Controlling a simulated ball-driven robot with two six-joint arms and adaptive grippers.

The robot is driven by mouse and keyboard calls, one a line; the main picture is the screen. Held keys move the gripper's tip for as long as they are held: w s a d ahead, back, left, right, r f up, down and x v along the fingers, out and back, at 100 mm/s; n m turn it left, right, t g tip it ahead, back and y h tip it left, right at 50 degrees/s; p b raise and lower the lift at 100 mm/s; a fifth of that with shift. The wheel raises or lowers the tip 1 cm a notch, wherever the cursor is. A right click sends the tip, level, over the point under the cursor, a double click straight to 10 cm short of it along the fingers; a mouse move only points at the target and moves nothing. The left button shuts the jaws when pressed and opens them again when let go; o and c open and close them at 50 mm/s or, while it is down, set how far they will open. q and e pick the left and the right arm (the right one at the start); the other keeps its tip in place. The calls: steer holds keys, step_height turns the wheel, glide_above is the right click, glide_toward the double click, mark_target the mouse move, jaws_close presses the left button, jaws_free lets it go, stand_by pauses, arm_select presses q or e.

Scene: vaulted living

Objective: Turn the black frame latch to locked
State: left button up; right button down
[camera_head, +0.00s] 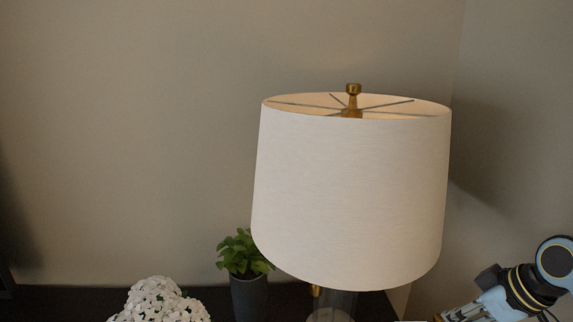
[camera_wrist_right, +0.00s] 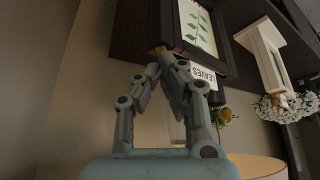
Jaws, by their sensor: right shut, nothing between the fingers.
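In the right wrist view, a black frame (camera_wrist_right: 227,52) around a leaf print stands at the top on a dark surface, with a white card lettered "LEAVES" (camera_wrist_right: 203,77) at its edge. My right gripper (camera_wrist_right: 168,60) is shut and empty, its fingertips close to the frame's lower left corner. I cannot tell whether they touch it. A small tan or brass-coloured bit shows at the tips; I cannot tell whether it is the latch, and the latch position is not readable. The head view shows my right arm at lower right, but not the frame. My left gripper is not in view.
A large white lampshade (camera_head: 350,195) fills the middle right of the head view, near my right arm. A potted plant (camera_head: 248,295) and white flowers (camera_head: 160,302) stand left of it. A white frame-like object (camera_wrist_right: 268,58) stands beyond the black frame in the wrist view.

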steer(key=shift+f, duration=0.2)
steer(key=shift+w+a, duration=0.25)
steer(key=shift+a, duration=0.3)
stand_by(1.0)
steer(key=shift+p, duration=0.45)
steer(key=shift+s+a+p, duration=0.2)
steer(key=shift+a+p, duration=0.1)
steer(key=shift+p, duration=1.35)
steer(key=shift+a+p, duration=0.1)
steer(key=shift+p, duration=0.25)
steer(key=shift+s, duration=0.1)
step_height(320, 180, up, 6)
steer(key=p, duration=0.6)
steer(key=shift+s, duration=0.3)
